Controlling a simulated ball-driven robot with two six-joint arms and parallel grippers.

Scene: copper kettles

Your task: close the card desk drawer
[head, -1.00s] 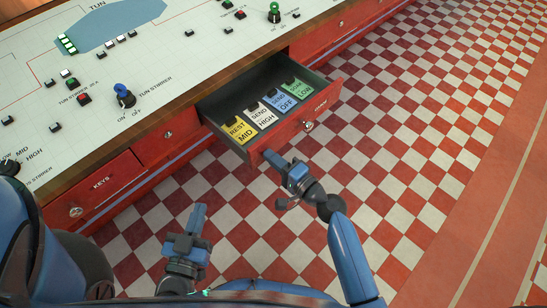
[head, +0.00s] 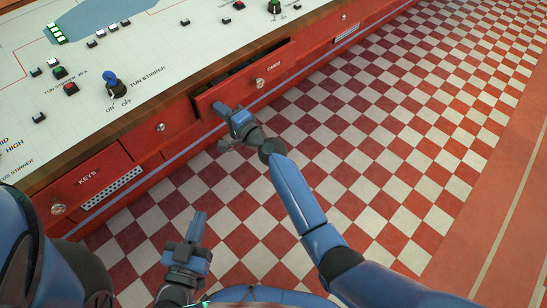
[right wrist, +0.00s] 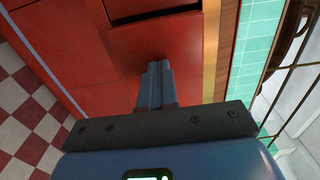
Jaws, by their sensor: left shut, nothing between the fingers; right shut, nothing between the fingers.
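The card desk drawer (head: 245,88) is a red drawer with a round metal lock and a white label. It stands slightly open, with a narrow dark gap behind its top edge. My left gripper (head: 199,218) is shut and empty, over the floor below the desk.
The desk top (head: 150,75) carries a white panel with knobs and buttons, including a blue tun stirrer knob (head: 110,79). The keys drawer (head: 85,183) to the left is shut. The checkered floor (head: 370,140) in front of the desk is clear.

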